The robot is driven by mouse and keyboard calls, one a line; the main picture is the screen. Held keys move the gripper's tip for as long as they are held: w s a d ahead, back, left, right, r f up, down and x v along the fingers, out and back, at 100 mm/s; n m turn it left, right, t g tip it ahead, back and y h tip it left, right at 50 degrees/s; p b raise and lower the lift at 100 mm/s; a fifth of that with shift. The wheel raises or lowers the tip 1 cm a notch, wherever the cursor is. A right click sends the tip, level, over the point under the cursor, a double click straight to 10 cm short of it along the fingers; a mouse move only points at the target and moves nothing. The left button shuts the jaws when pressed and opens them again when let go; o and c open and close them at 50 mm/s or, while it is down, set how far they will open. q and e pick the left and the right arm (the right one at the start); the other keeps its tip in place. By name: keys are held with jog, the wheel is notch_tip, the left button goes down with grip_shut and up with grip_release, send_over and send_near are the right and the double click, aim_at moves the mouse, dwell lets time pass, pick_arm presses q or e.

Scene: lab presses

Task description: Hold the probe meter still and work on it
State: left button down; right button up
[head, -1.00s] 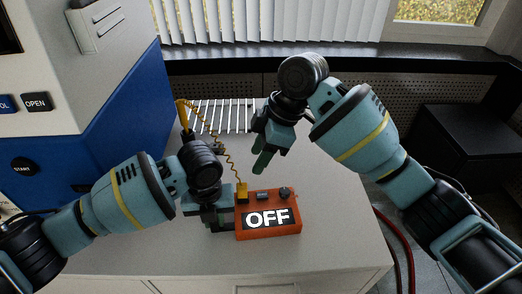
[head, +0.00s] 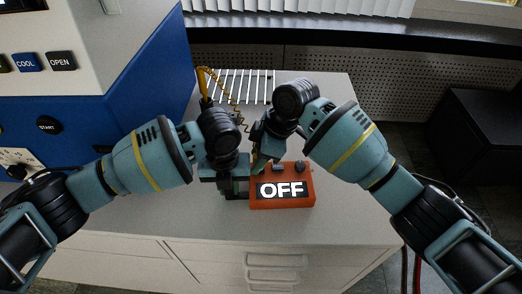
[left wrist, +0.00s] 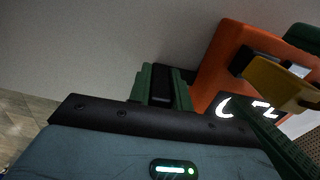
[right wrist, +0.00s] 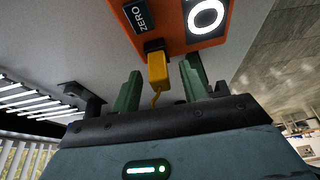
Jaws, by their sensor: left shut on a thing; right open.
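The probe meter (head: 308,190) is an orange box on the bench, its display reading OFF. My left gripper (head: 236,186) is shut on its left side; the meter also fills the upper right of the left wrist view (left wrist: 213,62). My right gripper (head: 260,158) is open above the meter's back left. In the right wrist view its fingers (right wrist: 161,84) stand on either side of a yellow plug (right wrist: 157,70), apart from it. The plug sits at the meter's edge near a dark ZERO button (right wrist: 141,16). In the head view the right gripper mostly hides the plug.
A yellow probe (head: 203,82) stands behind my left wrist, its coiled cable running toward the meter. A white slatted rack (head: 240,85) lies at the back of the bench. A blue and white machine (head: 75,95) stands at left. The front bench top (head: 330,225) is clear.

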grip_shut()
dwell(0.4)
jog(key=shift+r, duration=1.25)
dwell(1.9)
jog(key=shift+r, duration=2.9)
pick_arm(q)
jog(key=c, duration=1.2)
grip_release()
jog(key=shift+r, duration=0.1)
notch_tip(320, 180, up, 12)
jog(key=shift+f, duration=0.1)
